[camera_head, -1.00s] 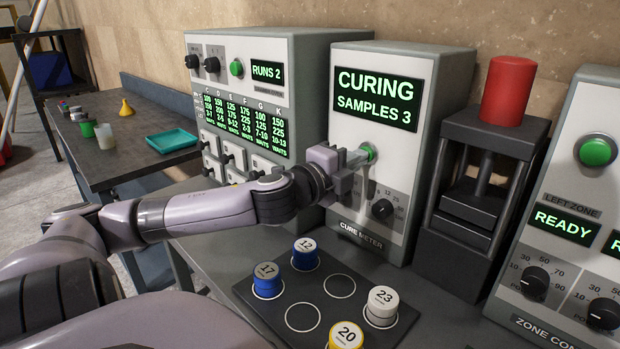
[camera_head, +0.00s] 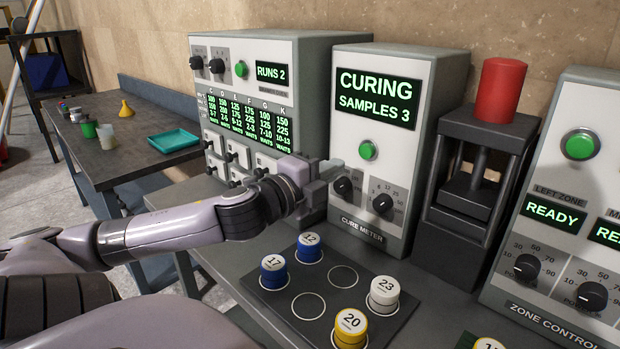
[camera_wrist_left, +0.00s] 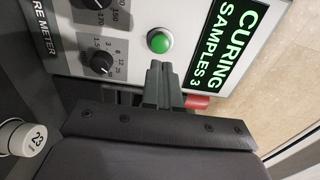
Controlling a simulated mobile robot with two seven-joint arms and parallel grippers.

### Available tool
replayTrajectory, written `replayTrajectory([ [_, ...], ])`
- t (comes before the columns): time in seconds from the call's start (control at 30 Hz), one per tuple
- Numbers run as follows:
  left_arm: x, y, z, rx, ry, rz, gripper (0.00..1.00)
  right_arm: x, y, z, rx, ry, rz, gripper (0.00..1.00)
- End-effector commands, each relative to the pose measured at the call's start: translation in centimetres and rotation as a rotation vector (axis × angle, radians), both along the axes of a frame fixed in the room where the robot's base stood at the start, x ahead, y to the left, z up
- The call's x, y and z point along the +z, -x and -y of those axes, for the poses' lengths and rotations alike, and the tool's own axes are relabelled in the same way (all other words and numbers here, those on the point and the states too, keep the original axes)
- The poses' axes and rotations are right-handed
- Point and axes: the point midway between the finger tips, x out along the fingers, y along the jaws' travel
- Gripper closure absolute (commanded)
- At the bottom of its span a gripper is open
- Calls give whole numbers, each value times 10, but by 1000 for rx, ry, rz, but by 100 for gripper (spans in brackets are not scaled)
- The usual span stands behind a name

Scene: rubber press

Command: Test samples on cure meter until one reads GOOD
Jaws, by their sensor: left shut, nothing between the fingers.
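The cure meter (camera_head: 352,228) stands at the middle of the bench, and its screen (camera_head: 376,99) reads CURING, SAMPLES 3. Its green button (camera_head: 367,150) and two black dials are uncovered; the button also shows in the left wrist view (camera_wrist_left: 160,41). My left gripper (camera_head: 331,170) is shut and empty, in front of the meter's left side, apart from the button. Sample pucks stand on a dark mat (camera_head: 265,292): blue 12 (camera_head: 309,247), blue 17 (camera_head: 274,271), white 23 (camera_head: 383,294) and yellow 20 (camera_head: 350,327). Two mat circles are empty. My right gripper is not seen.
A machine with a RUNS 2 screen (camera_head: 274,71) stands left of the meter. A press with a red cylinder (camera_head: 500,89) and a zone controller (camera_head: 600,110) stand to the right. A side table (camera_head: 112,180) at left holds a teal tray (camera_head: 174,141) and small cups.

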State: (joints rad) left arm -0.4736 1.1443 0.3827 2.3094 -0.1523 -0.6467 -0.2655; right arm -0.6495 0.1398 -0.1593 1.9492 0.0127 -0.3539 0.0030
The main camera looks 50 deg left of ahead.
Motion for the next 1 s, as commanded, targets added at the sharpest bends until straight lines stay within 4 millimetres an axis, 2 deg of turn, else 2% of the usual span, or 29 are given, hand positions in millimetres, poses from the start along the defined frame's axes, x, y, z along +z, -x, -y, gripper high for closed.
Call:
replayTrajectory([
  [0.4, -1, 44, 4, 1, 3, -2, 100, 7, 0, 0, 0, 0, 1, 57],
  [0.6, 0, 51, 5, 1, 1, 0, 100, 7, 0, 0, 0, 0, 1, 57],
  [1.0, 0, 51, 5, 0, 0, 0, 100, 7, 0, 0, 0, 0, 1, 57],
])
